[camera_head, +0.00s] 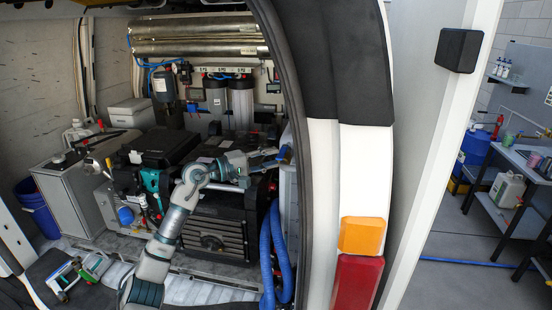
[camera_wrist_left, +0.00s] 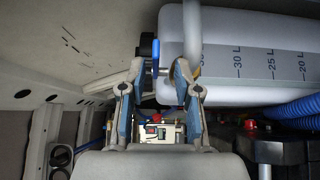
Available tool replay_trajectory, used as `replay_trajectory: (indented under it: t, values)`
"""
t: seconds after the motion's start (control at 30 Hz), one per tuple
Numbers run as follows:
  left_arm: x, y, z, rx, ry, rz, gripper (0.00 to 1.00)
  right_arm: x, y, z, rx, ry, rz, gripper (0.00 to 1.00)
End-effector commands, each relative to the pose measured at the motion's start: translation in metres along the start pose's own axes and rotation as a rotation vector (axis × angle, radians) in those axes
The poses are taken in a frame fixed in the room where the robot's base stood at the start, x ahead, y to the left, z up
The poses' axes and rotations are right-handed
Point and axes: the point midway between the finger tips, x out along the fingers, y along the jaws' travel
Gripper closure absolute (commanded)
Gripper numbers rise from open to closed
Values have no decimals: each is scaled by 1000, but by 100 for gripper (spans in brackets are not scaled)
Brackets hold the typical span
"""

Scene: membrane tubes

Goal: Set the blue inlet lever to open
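In the left wrist view a small blue lever (camera_wrist_left: 153,52) stands upright in the gap between my left fingers and beyond their tips, beside a pipe at the white tank's end. My left gripper (camera_wrist_left: 154,75) is open, with blue pads on both fingers, and nothing is clasped between them. The right finger overlaps the pipe in the picture; I cannot tell whether they touch. In the head view my left gripper (camera_head: 272,158) reaches right over the black machine. A blue piece there is too small to tell as lever or finger pad. My right gripper is not in view.
The white tank (camera_wrist_left: 260,50) with litre marks fills the wrist view's upper right. Blue hoses (camera_head: 275,255) hang near the van's door pillar (camera_head: 345,190). A black ribbed machine (camera_head: 215,228) lies below my arm. Two clear filter housings (camera_head: 242,103) stand behind.

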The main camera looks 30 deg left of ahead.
Motion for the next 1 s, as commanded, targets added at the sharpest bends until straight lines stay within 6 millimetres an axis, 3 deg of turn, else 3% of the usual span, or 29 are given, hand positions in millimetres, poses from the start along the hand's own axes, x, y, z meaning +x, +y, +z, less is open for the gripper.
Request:
replay_trajectory:
  t: [0.2,0.4,0.8,0.9,1.0]
  values:
    - [-50,-2,-1,1,3,-6,68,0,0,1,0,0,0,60]
    - [-83,-3,-1,0,1,-7,68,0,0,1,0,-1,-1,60]
    - [-95,-1,2,2,-2,-5,68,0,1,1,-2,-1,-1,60]
    - [-96,-2,3,2,0,-5,82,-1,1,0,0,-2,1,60]
    - [-105,-1,12,2,18,-5,82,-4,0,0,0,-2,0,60]
